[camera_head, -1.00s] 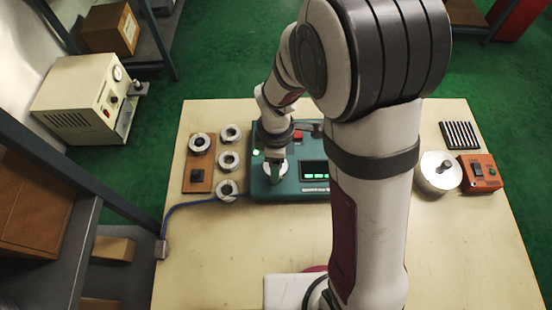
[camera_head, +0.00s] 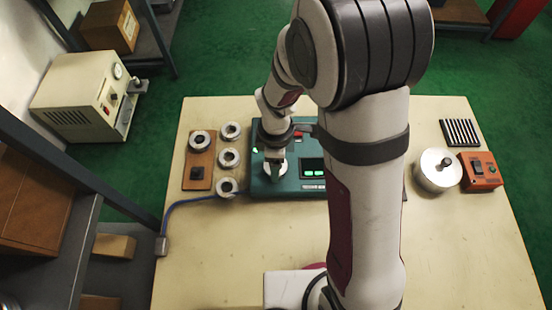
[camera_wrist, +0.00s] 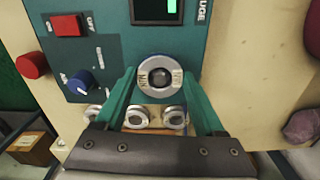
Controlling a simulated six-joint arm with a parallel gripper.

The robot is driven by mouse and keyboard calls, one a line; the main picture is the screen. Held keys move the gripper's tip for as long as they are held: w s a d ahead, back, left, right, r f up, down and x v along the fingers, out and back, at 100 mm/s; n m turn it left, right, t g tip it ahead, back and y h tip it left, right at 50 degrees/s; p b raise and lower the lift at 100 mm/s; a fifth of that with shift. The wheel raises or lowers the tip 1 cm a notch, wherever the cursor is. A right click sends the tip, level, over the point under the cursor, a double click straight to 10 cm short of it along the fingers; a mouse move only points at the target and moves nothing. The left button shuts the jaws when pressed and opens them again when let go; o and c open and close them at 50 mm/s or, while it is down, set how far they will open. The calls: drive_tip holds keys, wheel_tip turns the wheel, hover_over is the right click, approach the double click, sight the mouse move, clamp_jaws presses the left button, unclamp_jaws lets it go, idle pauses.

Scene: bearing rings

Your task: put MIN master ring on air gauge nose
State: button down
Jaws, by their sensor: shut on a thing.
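The MIN master ring (camera_wrist: 145,80) is a pale metal ring with "MIN" lettering on its face. My gripper (camera_wrist: 160,78) is shut on it, one green finger on each side. A round dark-and-grey shape, apparently the air gauge nose (camera_wrist: 160,77), shows inside its bore; I cannot tell how far the ring is over it. The teal air gauge (camera_head: 284,190) sits on the table, with my gripper (camera_head: 275,172) low over its left part. The ring (camera_head: 282,168) is partly hidden by the fingers there.
Several other rings lie left of the gauge, one of them (camera_head: 228,157) in the middle. A brown board (camera_head: 198,186) holds another ring (camera_head: 200,137). A metal cylinder (camera_head: 436,172) and an orange switch box (camera_head: 480,172) stand at right. The front table is clear.

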idle(0.3)
unclamp_jaws()
drive_tip(key=shift+r, duration=3.75)
drive_tip(key=s+d+r+m+y, duration=0.1)
drive_tip(key=s+d+r+m, duration=0.2)
drive_tip(key=s+m, duration=0.6)
drive_tip(key=s+d+r+m, duration=0.3)
drive_tip(key=s+r+m, duration=0.3)
drive_tip(key=m, duration=0.7)
drive_tip(key=s, duration=0.2)
drive_tip(key=shift+s+m+y, duration=0.3)
drive_tip(key=shift+s+y, duration=0.05)
drive_tip(key=shift+y, duration=0.05)
